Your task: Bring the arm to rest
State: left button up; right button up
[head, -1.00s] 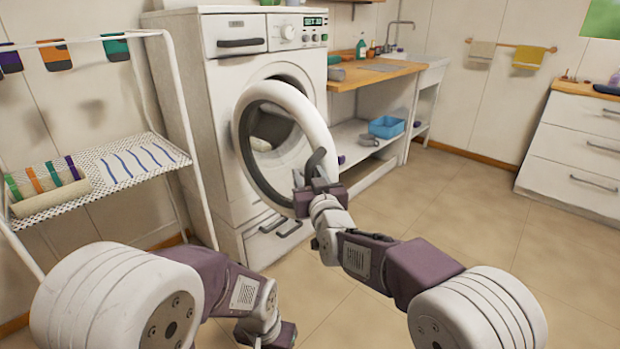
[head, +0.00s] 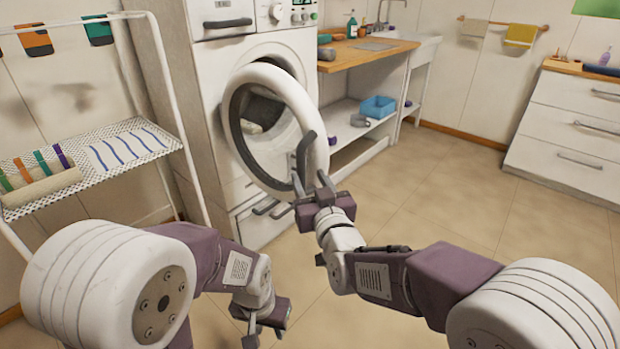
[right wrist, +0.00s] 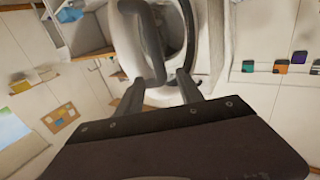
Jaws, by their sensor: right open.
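My right gripper (head: 311,178) is open and empty in front of the washing machine's round door (head: 315,125), which stands swung open. The door's grey curved handle (head: 304,152) is just beyond its fingertips. In the right wrist view the handle (right wrist: 152,45) shows large ahead of the two spread fingers (right wrist: 160,78), with no grip on it. My left gripper (head: 264,335) hangs low at the bottom of the head view, over the floor. Its fingers are small and partly cut off by the angle, so their opening is unclear.
The washing machine (head: 212,75) stands behind the door, with a drawer below. A white rack (head: 150,125) with rolled cloths is at the left. A wooden counter (head: 345,62) and a blue basket (head: 378,106) are behind. Open floor (head: 440,180) lies right, before a drawer cabinet (head: 570,130).

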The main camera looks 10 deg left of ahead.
jog(key=w+d+m+t+h, duration=0.1)
jog(key=w+d+m+h, duration=0.15)
jog(key=d, duration=0.45)
jog(key=w+d+m+t+h, duration=0.1)
jog(key=w+d+h, duration=0.15)
jog(key=d, duration=0.55)
jog(key=s+d+f+m+g+h, duration=0.1)
jog(key=s+d+f+g+h, duration=0.2)
jog(key=d+f, duration=0.7)
jog(key=s+d+f+m+g, duration=0.1)
jog(key=s+d+f+g, duration=0.2)
jog(key=s+f+g, duration=0.7)
jog(key=s+d+f+m+g, duration=0.1)
jog(key=s+d+f+g, duration=0.4)
jog(key=s, duration=0.9)
notch_tip(320, 180, up, 33)
jog(key=a+t+p, duration=0.1)
jog(key=p, duration=3.3)
jog(key=shift+w+a+r+h, duration=0.2)
jog(key=shift+w+a+h, duration=0.05)
jog(key=shift+a+h, duration=0.1)
jog(key=shift+n, duration=0.25)
